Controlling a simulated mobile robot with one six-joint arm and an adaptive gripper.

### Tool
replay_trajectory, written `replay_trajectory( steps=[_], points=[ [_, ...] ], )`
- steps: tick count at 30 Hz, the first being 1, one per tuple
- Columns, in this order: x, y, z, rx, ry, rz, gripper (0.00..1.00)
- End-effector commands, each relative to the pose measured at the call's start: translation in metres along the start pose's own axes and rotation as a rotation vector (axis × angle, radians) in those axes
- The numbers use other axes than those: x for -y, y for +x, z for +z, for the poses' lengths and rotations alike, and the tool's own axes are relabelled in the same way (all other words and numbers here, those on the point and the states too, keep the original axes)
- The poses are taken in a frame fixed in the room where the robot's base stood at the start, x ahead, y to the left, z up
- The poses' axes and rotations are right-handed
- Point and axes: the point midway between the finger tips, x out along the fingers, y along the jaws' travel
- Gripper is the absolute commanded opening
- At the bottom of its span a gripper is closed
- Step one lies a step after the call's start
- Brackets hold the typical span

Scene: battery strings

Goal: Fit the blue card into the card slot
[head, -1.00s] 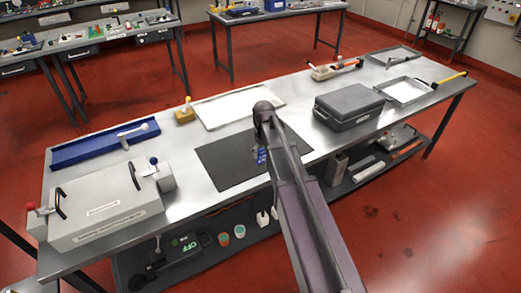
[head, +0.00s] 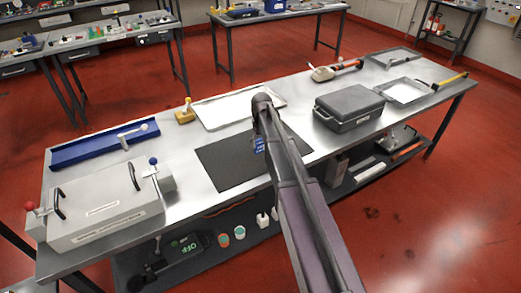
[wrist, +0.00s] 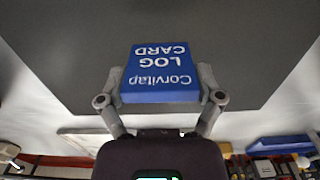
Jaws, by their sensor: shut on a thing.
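The blue card (wrist: 160,72), with white "Corvitap LOG CARD" lettering, is held between the two fingers of my gripper (wrist: 161,92) in the wrist view. The lettering is upside down there. In the head view only a small part of the blue card (head: 259,146) shows beside my arm, over the dark mat (head: 225,166). The mat lies behind the card in the wrist view. My arm hides the gripper's fingers in the head view. I cannot pick out the card slot in either view.
A grey case (head: 348,106) stands right of my arm. A large pale box (head: 100,211) with handles and a blue tray (head: 85,153) are at the left. The mat's left part is clear.

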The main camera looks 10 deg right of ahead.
Motion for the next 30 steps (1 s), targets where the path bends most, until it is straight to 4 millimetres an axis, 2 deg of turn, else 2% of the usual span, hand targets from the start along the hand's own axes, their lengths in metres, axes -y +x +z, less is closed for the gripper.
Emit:
replay_trajectory(
  steps=[3, 10, 29, 30],
  points=[
    [0.000, 0.015, 0.001, 0.000, 0.000, 0.000, 0.37],
    [0.000, 0.032, 0.001, 0.000, 0.000, 0.000, 0.37],
    [0.000, 0.039, 0.001, 0.000, 0.001, 0.000, 0.37],
    [0.000, 0.039, 0.001, 0.000, 0.001, 0.000, 0.87]
  ],
)
